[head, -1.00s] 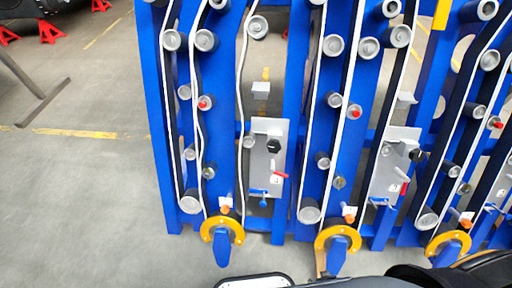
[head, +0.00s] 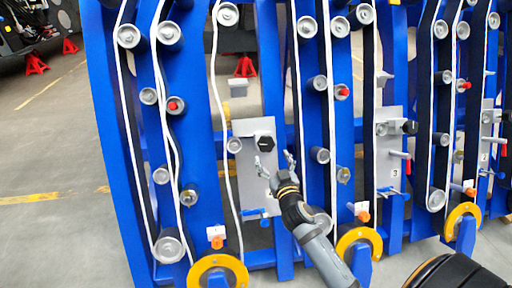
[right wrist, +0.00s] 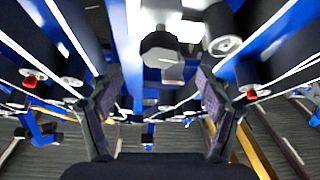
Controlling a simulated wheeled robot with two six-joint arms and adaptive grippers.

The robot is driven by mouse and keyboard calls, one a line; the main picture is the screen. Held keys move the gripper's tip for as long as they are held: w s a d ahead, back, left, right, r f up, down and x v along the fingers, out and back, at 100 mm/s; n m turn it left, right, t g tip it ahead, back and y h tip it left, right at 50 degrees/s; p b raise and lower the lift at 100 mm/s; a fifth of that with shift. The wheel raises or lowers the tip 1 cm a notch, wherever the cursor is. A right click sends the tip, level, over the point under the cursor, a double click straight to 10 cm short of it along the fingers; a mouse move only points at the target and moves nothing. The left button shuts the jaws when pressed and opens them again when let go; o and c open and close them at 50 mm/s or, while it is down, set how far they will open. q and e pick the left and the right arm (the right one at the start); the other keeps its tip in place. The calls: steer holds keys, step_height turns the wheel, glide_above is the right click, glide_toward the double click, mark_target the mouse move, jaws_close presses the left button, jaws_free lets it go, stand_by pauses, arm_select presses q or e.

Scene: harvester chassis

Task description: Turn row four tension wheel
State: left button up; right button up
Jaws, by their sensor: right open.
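A black hex-shaped wheel (head: 265,143) sits on the upper right of the leftmost grey plate (head: 244,180) in the head view. In the right wrist view the hex wheel (right wrist: 160,48) looks grey and lies ahead, between the fingers and beyond them. My right gripper (head: 276,164) is open and empty, just below and right of the wheel, apart from it as far as I can tell. Its spread fingers also show in the right wrist view (right wrist: 160,88). The gripper hides part of the plate and its number. My left gripper is not in view.
Blue uprights (head: 187,110) carry white belts over grey rollers (head: 168,245). Another grey plate (head: 388,150), marked 3, has its own black knob and red handle. Yellow rings (head: 218,262) and orange knobs (head: 217,243) line the bottom. Open floor (head: 45,240) lies left.

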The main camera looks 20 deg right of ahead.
mark_target(267, 147)
steer(key=w, duration=0.3)
steer(key=w+d, duration=0.1)
steer(key=w, duration=0.4)
steer(key=shift+w+d, duration=0.3)
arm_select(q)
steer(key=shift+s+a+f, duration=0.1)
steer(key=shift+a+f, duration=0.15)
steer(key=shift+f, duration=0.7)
arm_select(e)
steer(key=c, duration=1.1)
steer(key=shift+f, duration=0.1)
steer(key=shift+c, duration=0.4)
